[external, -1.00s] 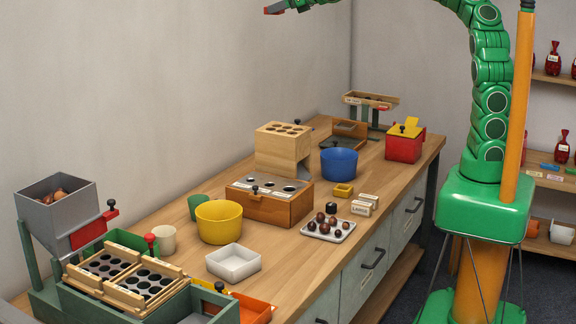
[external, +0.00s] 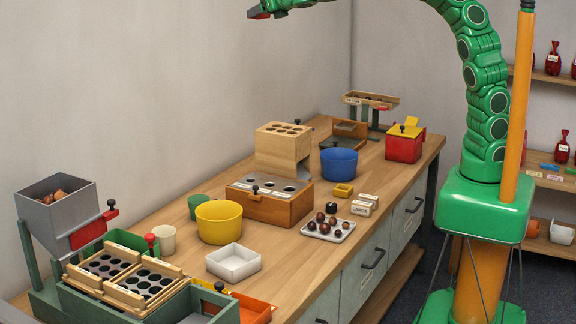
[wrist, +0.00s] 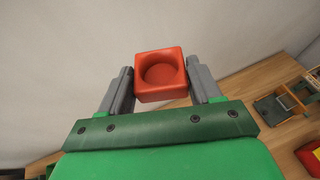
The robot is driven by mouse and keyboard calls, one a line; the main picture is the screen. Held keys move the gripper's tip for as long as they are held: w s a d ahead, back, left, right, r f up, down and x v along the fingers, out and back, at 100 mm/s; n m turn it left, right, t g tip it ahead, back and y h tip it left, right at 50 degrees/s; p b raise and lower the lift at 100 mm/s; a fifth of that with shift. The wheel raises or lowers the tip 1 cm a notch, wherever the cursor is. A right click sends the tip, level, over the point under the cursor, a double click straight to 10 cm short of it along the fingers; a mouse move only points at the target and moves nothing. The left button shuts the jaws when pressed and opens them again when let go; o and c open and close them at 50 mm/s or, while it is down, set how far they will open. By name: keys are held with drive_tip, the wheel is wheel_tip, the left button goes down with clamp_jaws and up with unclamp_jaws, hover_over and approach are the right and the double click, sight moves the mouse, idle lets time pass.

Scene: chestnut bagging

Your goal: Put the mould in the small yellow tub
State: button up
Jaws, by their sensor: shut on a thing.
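My gripper (wrist: 161,80) is shut on the mould (wrist: 160,72), a red square block with a round hollow in its face.
A larger round yellow tub (external: 219,232), a blue tub (external: 339,163) and a white square tray (external: 233,264) stand on the bench. A red box (external: 403,148) stands farther back.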

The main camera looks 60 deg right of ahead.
drive_tip(key=s+a+r+m+g+h, duration=0.15)
drive_tip(key=s+a, duration=0.25)
drive_tip(key=a, duration=0.4)
drive_tip(key=s+a+r+m+g+h, duration=0.15)
drive_tip(key=s+a, duration=0.25)
drive_tip(key=a, duration=0.4)
drive_tip(key=r+m+h, duration=0.1)
drive_tip(key=m+h, duration=0.1)
hover_over(269, 235)
wheel_tip(269, 235, down, 63)
drive_tip(key=shift+r, duration=0.1)
idle(0.9)
drive_tip(key=shift+f, duration=0.2)
drive_tip(key=o, duration=0.8)
drive_tip(key=shift+r, duration=0.1)
drive_tip(key=shift+r, duration=0.15)
drive_tip(key=v, duration=1.1)
drive_tip(key=shift+s+a+r, duration=0.15)
drive_tip(key=shift+a+r, duration=0.05)
drive_tip(key=shift+a, duration=0.2)
